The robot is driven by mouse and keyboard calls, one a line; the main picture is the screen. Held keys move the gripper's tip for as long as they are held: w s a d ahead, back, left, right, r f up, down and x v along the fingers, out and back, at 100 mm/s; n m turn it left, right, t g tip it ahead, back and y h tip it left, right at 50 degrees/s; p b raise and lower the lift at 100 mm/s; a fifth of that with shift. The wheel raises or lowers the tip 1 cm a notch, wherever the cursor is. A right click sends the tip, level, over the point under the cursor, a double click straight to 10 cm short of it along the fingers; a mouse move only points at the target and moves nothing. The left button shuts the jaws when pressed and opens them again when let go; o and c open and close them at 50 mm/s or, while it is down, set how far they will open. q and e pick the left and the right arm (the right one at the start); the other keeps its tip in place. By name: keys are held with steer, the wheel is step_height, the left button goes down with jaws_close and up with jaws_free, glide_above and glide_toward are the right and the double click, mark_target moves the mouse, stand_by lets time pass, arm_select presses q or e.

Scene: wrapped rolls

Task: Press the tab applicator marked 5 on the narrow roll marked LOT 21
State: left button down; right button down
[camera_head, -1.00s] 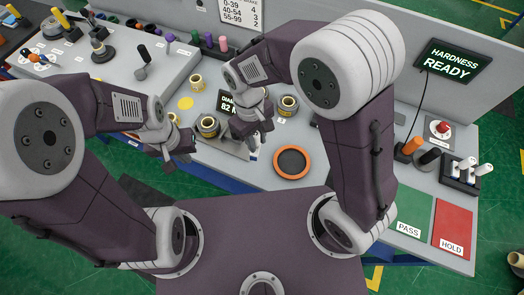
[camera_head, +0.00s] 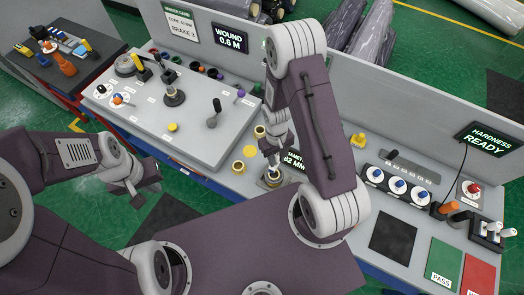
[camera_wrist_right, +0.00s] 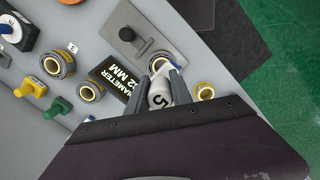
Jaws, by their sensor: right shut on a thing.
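My right gripper (camera_head: 268,156) is shut on a white cylindrical applicator marked 5 (camera_wrist_right: 159,94). In the right wrist view its fingers (camera_wrist_right: 168,84) close around it. A small roll with a pale core (camera_wrist_right: 160,63) lies just beyond the applicator's far end; I cannot tell whether they touch. In the head view a roll (camera_head: 272,180) sits below the right gripper, and a narrower yellowish roll (camera_head: 260,131) stands behind it. No LOT 21 marking is readable. My left gripper (camera_head: 132,187) hangs over the floor, off the bench; its jaw opening is unclear.
A dark display (camera_head: 294,163) stands beside the right gripper. More rolls (camera_wrist_right: 58,64) (camera_wrist_right: 91,91) (camera_wrist_right: 204,92) and green and yellow knobs (camera_wrist_right: 60,104) (camera_wrist_right: 32,86) surround it.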

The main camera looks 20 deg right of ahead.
mark_target(276, 168)
steer(key=shift+s+d, duration=0.25)
steer(key=shift+d, duration=0.1)
steer(key=shift+w+a, duration=0.3)
steer(key=shift+w+a+f, duration=0.1)
steer(key=shift+a+f, duration=0.05)
step_height(276, 168, down, 7)
steer(key=b, duration=0.6)
steer(key=shift+f+b, duration=0.2)
steer(key=shift+b, duration=0.15)
steer(key=shift+r, duration=0.1)
steer(key=shift+d, duration=0.2)
steer(key=shift+f+b, duration=0.55)
steer(key=shift+f, duration=0.15)
steer(key=shift+s+f, duration=0.15)
steer(key=shift+s, duration=0.15)
stand_by(0.6)
